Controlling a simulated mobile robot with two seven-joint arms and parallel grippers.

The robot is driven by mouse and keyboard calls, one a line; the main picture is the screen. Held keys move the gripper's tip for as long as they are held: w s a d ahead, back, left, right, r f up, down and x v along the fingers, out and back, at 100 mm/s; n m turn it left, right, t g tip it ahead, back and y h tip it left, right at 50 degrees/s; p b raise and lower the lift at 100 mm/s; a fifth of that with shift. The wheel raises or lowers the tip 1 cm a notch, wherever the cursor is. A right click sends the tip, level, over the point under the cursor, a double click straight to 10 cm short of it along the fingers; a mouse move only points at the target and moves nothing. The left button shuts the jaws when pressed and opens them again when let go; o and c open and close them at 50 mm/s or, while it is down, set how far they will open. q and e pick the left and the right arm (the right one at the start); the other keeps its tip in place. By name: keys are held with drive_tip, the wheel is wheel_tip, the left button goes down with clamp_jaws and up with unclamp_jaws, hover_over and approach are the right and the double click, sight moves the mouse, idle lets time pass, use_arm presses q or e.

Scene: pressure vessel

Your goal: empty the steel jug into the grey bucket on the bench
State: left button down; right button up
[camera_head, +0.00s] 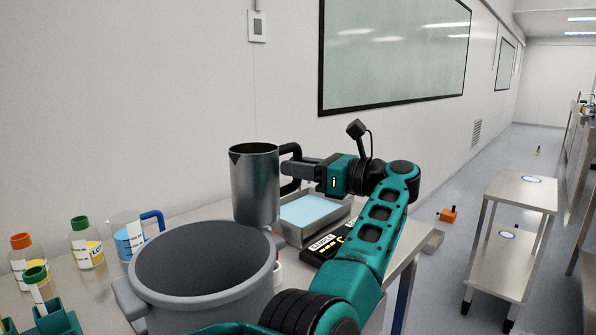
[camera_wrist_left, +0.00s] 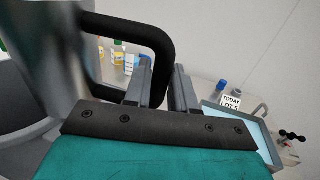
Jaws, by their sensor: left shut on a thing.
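The steel jug (camera_head: 255,185) is upright, with its black handle towards the right. My left gripper (camera_head: 298,170) is shut on that handle. In the left wrist view the fingers (camera_wrist_left: 163,88) close around the black handle (camera_wrist_left: 160,45), and the jug's side (camera_wrist_left: 40,45) is close by at the left. The grey bucket (camera_head: 150,300) stands on the bench at the front, its wide mouth open and dark inside. The jug overlaps the bucket's far right rim in the head view; I cannot tell its exact height above it. The jug's contents are hidden. My right gripper is out of view.
A tray with light blue content (camera_head: 312,212) and a black labelled box (camera_head: 322,248) lie right of the jug. A blue-handled beaker (camera_head: 128,236) and several capped bottles (camera_head: 86,245) stand left of it. The wall (camera_head: 150,110) rises behind the bench. A steel cart (camera_head: 520,190) stands apart at right.

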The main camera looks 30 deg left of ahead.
sight(290, 145)
use_arm(q)
drive_tip(key=shift+s+a+r+n+b, duration=0.1)
drive_tip(key=shift+s+r+n+b, duration=0.15)
drive_tip(key=shift+r+n+b, duration=0.4)
drive_tip(key=shift+s+r+n+b, duration=0.25)
drive_tip(key=shift+r+n, duration=0.1)
drive_tip(key=shift+r, duration=0.45)
drive_tip(key=shift+s+r+n+h+b, duration=0.1)
drive_tip(key=shift+s+n+h+b, duration=0.2)
drive_tip(key=shift+b, duration=0.15)
drive_tip(key=shift+s+a+r+n+b, duration=0.1)
drive_tip(key=shift+s+r+n+b, duration=0.3)
drive_tip(key=shift+n+b, duration=0.25)
drive_tip(key=shift+s+r, duration=0.2)
drive_tip(key=shift+r, duration=0.25)
drive_tip(key=shift+a, duration=0.1)
